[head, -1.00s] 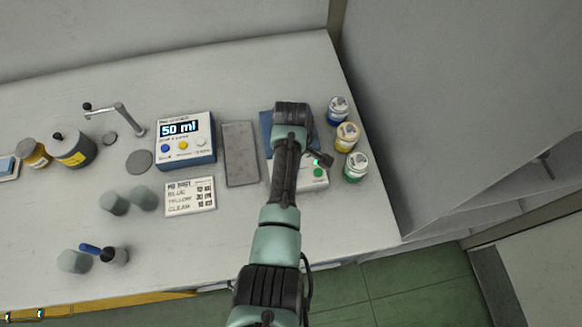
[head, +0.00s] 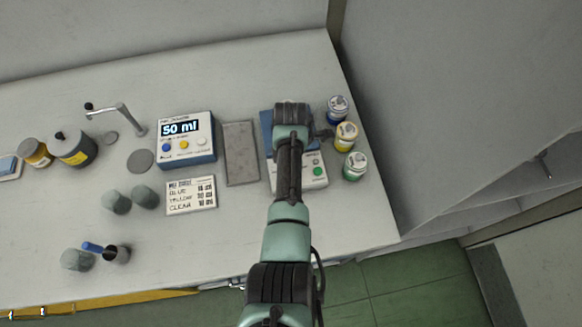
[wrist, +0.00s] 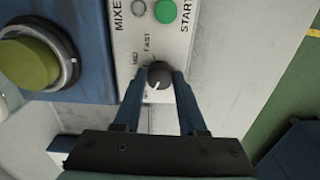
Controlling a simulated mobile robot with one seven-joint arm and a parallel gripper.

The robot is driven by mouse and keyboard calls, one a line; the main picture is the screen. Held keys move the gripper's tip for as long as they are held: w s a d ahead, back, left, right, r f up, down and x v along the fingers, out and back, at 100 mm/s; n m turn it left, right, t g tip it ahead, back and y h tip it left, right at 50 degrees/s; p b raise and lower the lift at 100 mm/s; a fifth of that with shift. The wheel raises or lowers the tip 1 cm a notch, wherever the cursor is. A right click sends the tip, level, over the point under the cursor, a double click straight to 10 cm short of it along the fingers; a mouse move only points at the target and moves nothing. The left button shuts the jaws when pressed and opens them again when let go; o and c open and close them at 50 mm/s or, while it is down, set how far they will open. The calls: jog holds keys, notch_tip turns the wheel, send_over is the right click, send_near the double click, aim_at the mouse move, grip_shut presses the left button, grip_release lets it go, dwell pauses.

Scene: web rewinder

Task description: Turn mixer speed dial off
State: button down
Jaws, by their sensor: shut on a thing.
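The mixer (head: 290,184) is a blue unit with a white sloped panel, partly hidden under my arm in the head view. In the wrist view its panel (wrist: 127,75) carries the black round speed dial (wrist: 159,72) with a white pointer mark. The mark points down and slightly left; "MID" and "FAST" are printed up and left of the dial. My gripper (wrist: 160,82) has its two blue fingers on either side of the dial, shut on it. My fingers are hidden in the head view. A green START button (wrist: 166,12) lies above the dial.
A round vessel with yellow-green contents (wrist: 28,64) sits on the mixer's blue part. Three jars (head: 346,136) stand to the right. A grey plate (head: 240,153), the 50 ml dispenser (head: 187,138) and a recipe card (head: 191,195) lie left. The front right table is clear.

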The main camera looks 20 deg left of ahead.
jog(key=shift+a+r+n, duration=0.1)
jog(key=shift+n, duration=0.2)
jog(key=shift+c, duration=2.3)
grip_release()
notch_tip(320, 180, up, 13)
